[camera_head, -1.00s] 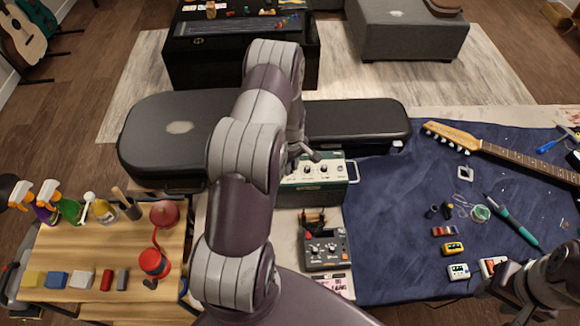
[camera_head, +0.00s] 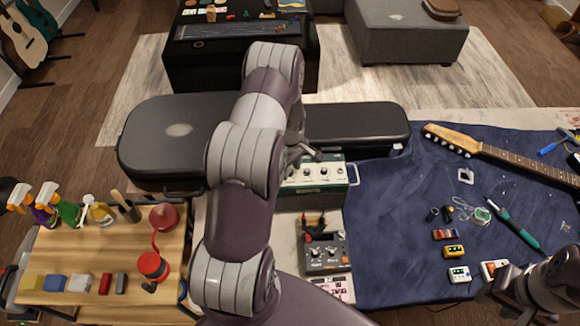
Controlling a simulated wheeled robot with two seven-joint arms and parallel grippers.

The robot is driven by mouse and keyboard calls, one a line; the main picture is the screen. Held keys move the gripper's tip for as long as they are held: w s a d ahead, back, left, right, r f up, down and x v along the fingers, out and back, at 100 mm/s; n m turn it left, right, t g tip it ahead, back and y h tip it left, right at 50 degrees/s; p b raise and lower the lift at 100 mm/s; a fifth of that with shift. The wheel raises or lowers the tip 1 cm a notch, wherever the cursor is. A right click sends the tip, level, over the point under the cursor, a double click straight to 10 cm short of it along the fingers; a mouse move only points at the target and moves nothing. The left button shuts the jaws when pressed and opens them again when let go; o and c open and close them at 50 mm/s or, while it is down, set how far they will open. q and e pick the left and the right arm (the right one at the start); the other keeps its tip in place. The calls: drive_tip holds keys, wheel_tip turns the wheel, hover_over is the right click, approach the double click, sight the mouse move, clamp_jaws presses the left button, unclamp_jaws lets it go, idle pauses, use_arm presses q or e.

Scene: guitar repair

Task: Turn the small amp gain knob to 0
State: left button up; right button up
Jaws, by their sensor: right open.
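The small green amp (camera_head: 333,187) stands in the middle, with a pale control panel and a row of dark knobs (camera_head: 324,171) along it. My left gripper (camera_head: 312,154) is at the top of the amp's panel, at its left part. My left arm covers the amp's left end. I cannot tell which knob is the gain knob, whether a finger touches one, or how far the jaws are apart. My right gripper (camera_head: 492,291) is at the lower right edge, open and partly cut off, away from the amp.
A grey pedal (camera_head: 326,258) sits in front of the amp. The blue cloth (camera_head: 390,230) to the right holds a guitar neck (camera_head: 510,156), small pedals and tools. Black cases (camera_head: 355,122) lie behind.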

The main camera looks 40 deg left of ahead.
sight(290, 171)
use_arm(q)
drive_tip(key=shift+r, duration=0.2)
wheel_tip(290, 171, up, 12)
drive_tip(key=b, duration=0.3)
drive_tip(key=shift+r, duration=0.15)
